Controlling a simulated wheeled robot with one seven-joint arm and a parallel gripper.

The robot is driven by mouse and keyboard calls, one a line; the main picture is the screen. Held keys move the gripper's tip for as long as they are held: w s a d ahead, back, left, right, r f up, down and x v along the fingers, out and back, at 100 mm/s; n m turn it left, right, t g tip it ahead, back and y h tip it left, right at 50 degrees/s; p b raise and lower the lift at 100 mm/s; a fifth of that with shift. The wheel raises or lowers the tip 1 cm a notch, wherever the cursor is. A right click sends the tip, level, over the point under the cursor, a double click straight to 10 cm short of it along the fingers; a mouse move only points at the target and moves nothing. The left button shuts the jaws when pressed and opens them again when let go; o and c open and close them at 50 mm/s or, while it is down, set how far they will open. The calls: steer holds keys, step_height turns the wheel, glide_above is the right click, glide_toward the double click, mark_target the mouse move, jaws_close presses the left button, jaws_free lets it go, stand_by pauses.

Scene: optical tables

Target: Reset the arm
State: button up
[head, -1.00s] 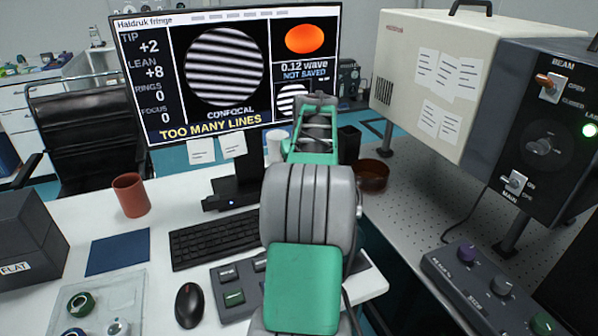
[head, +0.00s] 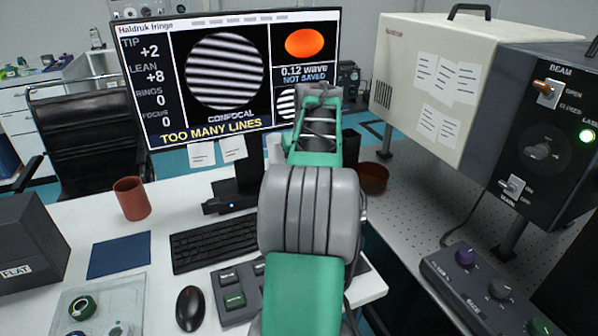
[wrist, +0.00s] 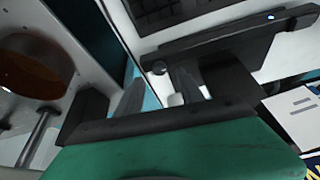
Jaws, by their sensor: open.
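My arm (head: 309,215), green and grey, rises through the middle of the head view. Its far end reaches toward the monitor, and the gripper itself is hidden there behind the arm. In the wrist view, my gripper (wrist: 158,95) shows two grey fingers apart beyond the green wrist body. No object is seen between the fingers. Beyond them are the dark monitor stand (wrist: 220,45) and a strip of white desk.
The monitor (head: 225,75) reads "TOO MANY LINES". A brown bowl (head: 372,178) stands right of the arm, on the perforated table (head: 420,205). A keyboard (head: 212,240), mouse (head: 190,308) and red-brown mug (head: 131,198) lie left. The cream housing (head: 435,85) stands right.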

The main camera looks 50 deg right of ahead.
steer(key=shift+v, duration=1.8)
